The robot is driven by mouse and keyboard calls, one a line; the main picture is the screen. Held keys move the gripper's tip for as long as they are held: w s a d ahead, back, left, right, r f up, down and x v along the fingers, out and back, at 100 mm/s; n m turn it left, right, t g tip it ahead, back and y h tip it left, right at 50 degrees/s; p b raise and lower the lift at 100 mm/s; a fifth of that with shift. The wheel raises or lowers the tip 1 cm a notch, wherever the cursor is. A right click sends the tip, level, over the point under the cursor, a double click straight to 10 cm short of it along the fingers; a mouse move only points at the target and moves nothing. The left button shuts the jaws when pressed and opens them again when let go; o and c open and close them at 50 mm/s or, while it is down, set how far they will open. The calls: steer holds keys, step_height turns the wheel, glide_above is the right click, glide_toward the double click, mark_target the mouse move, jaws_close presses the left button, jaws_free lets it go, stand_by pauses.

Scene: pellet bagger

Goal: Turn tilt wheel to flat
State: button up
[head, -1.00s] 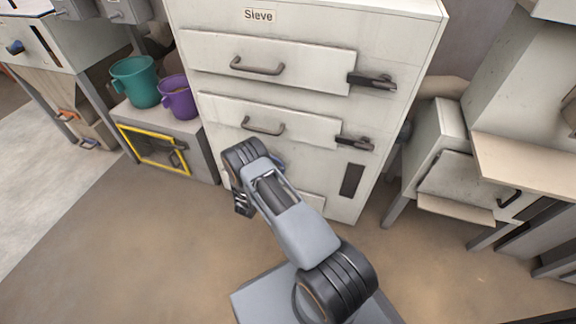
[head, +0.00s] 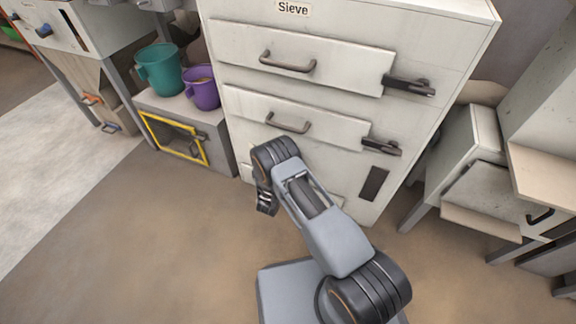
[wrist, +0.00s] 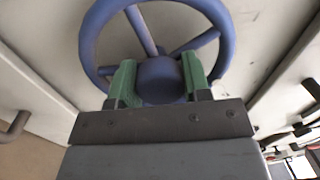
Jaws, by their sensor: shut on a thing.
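The tilt wheel (wrist: 158,92) is a blue handwheel with a round rim, spokes and a thick hub, seen in the wrist view against a pale panel. My gripper (wrist: 157,76) has its green-lined fingers on both sides of the hub and is shut on the wheel. In the head view my arm reaches to the lower front of the white cabinet labelled Sieve (head: 390,130). The wheel and my fingertips are hidden there behind my wrist. I cannot tell the tilt angle from these views.
The Sieve has two drawer fronts with handles (head: 288,62) and dark latches (head: 408,86). A teal mug (head: 160,70) and a purple mug (head: 202,88) stand on a low box with a yellow frame (head: 174,138) at left. A grey machine (head: 470,160) stands at right. Floor is open in front.

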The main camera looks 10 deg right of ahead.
steer(key=shift+n, duration=2.2)
steer(key=o, duration=1.3)
steer(key=p+v, duration=0.3)
steer(key=v, duration=1)
steer(key=shift+s+a+p, duration=0.1)
steer(key=shift+s+p, duration=0.25)
